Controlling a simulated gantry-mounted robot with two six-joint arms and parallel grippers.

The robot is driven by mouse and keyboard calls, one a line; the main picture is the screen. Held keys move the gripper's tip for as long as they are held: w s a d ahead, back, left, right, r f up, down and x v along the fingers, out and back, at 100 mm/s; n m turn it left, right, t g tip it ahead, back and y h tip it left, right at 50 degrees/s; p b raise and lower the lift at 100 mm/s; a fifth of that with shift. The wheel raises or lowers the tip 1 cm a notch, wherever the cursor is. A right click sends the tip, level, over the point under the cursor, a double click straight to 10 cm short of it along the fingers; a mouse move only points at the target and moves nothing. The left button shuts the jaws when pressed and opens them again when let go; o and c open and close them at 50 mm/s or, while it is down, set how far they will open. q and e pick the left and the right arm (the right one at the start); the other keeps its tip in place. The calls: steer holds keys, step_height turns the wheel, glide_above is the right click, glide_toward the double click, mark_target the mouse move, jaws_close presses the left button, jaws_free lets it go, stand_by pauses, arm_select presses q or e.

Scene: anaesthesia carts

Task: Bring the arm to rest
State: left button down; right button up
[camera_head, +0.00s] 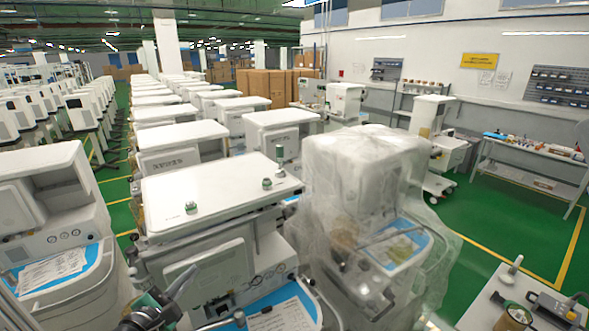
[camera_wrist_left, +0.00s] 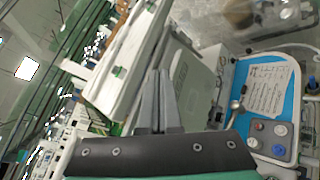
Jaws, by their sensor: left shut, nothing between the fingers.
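My left gripper (camera_head: 186,281) shows low in the head view, in front of the nearest uncovered cart (camera_head: 215,195) and below its white top. In the left wrist view the two grey fingers (camera_wrist_left: 159,76) lie together, shut with nothing between them. The grey front of that cart (camera_wrist_left: 185,85) is behind and beside the fingertips. I cannot tell how far apart they are. My right gripper is in neither view.
Small green-based fittings (camera_head: 191,207) stand on the cart top. A plastic-wrapped cart (camera_head: 365,190) is to its right, another white cart (camera_head: 50,215) to its left. A work table (camera_head: 490,312) with tools is at lower right. Green floor (camera_head: 490,225) is open beyond it.

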arm_select(q)
steer(key=s+d+r+m+t+h, duration=0.1)
steer(key=s+d+r+m+t, duration=0.2)
steer(key=r, duration=0.6)
steer(key=s+d+r+m+t+h, duration=0.15)
steer(key=d+r+m, duration=0.3)
steer(key=r, duration=0.55)
steer(key=s+d+r+m+t, duration=0.2)
steer(key=s+d+r+m, duration=0.15)
steer(key=r, duration=0.55)
steer(key=s+a+r+m+t+y, duration=0.2)
steer(key=s+r+m+t, duration=0.3)
steer(key=s+r+m, duration=0.6)
steer(key=s+m, duration=0.3)
steer(key=m, duration=0.1)
steer(key=shift+r, duration=0.35)
steer(key=c, duration=1.6)
jaws_free()
steer(key=shift+s+y, duration=0.1)
steer(key=shift+y, duration=0.15)
